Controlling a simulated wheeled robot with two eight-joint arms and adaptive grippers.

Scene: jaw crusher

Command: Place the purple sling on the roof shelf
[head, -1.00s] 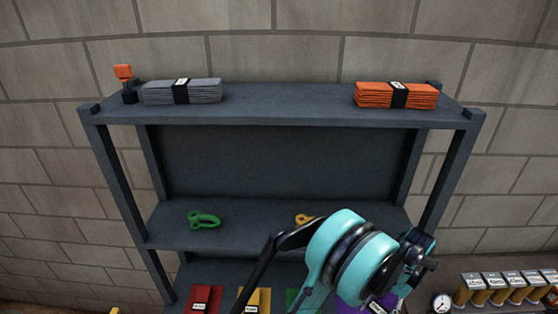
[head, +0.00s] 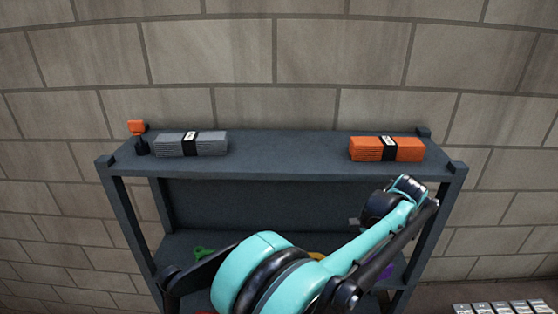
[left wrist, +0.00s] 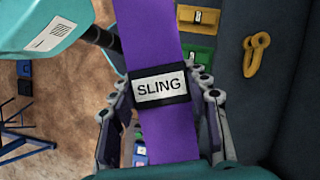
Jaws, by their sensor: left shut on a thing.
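The purple sling (left wrist: 168,40), with a black band and a white "SLING" label, fills the middle of the left wrist view. My left gripper (left wrist: 160,86) is shut on it, one finger on each side of the band. In the head view a bit of purple (head: 386,272) shows below my forearm; the gripper itself is hidden there. The roof shelf (head: 290,148) is the dark top board of the rack. It holds a grey sling (head: 205,145) on the left and an orange sling (head: 375,149) on the right. My right gripper is not in view.
The roof shelf is bare between the grey and orange slings. A small orange-topped device (head: 138,135) stands at its left end. Below are a green shackle (head: 203,253), a yellow shackle (left wrist: 256,55), a green sling (left wrist: 200,57) and a yellow sling (left wrist: 198,18). A brick wall stands behind.

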